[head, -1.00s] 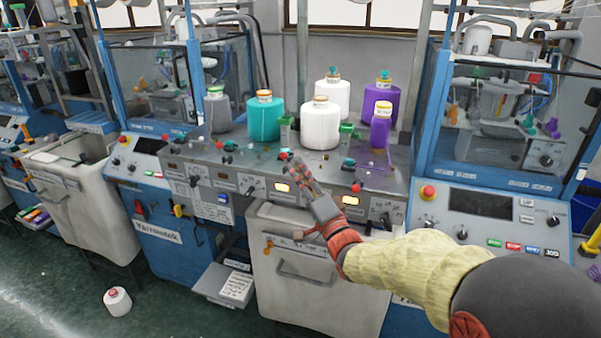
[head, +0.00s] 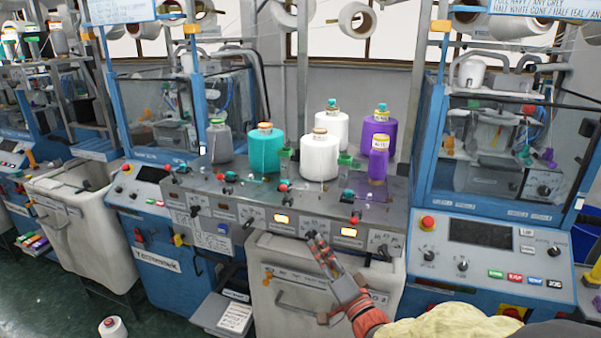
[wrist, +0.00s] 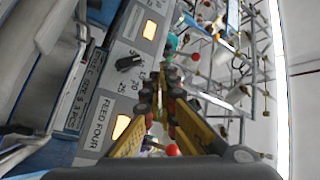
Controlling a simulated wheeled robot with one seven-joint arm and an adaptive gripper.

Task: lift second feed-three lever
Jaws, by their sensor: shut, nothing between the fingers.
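The machine's sloping grey panel (head: 235,212) carries small levers with coloured knobs along its top. A red-knobbed lever (head: 283,187) stands above the left lit window (head: 281,219), and another red knob (head: 353,220) is by the right lit window (head: 349,232). A teal knob (head: 348,194) is behind that one. In the wrist view the right window's label reads FEED FOUR (wrist: 97,125). The feed-three label is not readable, so I cannot tell which lever is second. My gripper (head: 318,240) is shut and empty, in front of the panel's lower edge, apart from the levers.
Teal (head: 265,150), white (head: 319,158) and purple (head: 377,165) yarn cones stand behind the levers. A pale bin (head: 275,300) is below the panel. A control console with a red button (head: 427,222) is at right.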

